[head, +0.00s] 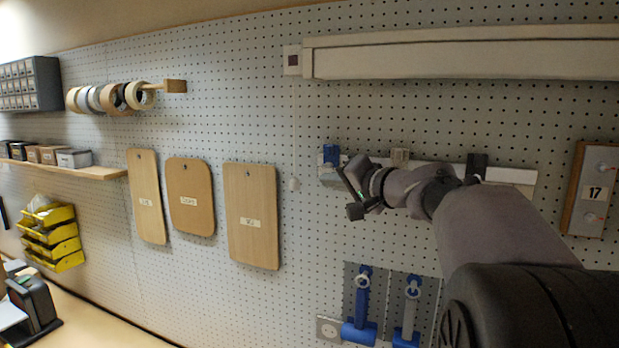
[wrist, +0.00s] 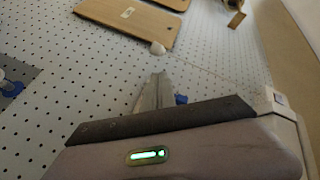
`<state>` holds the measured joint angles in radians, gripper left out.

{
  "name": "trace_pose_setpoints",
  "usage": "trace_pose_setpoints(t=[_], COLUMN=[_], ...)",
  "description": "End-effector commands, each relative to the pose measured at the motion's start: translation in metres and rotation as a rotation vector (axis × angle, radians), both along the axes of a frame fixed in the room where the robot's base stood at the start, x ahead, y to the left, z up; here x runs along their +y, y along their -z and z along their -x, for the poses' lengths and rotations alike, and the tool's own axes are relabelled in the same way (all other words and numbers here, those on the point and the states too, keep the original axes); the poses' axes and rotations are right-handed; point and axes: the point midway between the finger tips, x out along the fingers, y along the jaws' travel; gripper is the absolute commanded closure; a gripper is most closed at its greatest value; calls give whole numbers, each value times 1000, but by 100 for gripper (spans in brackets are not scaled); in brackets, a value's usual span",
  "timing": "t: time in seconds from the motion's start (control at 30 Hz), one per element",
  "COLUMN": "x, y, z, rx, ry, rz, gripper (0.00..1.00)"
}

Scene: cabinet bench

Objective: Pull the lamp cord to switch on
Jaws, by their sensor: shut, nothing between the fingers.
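The lamp (head: 460,55) is a long pale fixture on the pegboard at the upper right of the head view. No glow shows on it. A small box (head: 292,60) with a dark square sits at its left end. A thin pale cord (head: 293,125) hangs from there to a white knob (head: 293,184). The knob (wrist: 157,48) and faint cord (wrist: 205,70) also show in the wrist view. My gripper (head: 352,197) is to the right of the knob in the head view, apart from it. My gripper (wrist: 157,88) is shut and empty, pointing toward the knob in the wrist view.
Wooden boards (head: 251,215) hang left of the cord. A pale rail (head: 510,175) with holders is behind my arm. Blue-handled tools (head: 360,315) hang below. A wooden panel marked 17 (head: 592,190) is at right. The pegboard around the knob is clear.

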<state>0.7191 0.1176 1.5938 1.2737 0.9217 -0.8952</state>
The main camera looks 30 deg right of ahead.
Motion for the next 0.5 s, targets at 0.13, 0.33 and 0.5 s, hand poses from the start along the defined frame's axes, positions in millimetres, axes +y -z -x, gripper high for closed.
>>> trace_pose_setpoints(t=[0.13, 0.33, 0.5], x=[4, 6, 7], y=[2, 7, 10], z=[-31, -65, -78], rx=[2, 2, 2], ry=[-3, -2, -1], rz=[-1, -1, 1], gripper=[100, 100, 100])
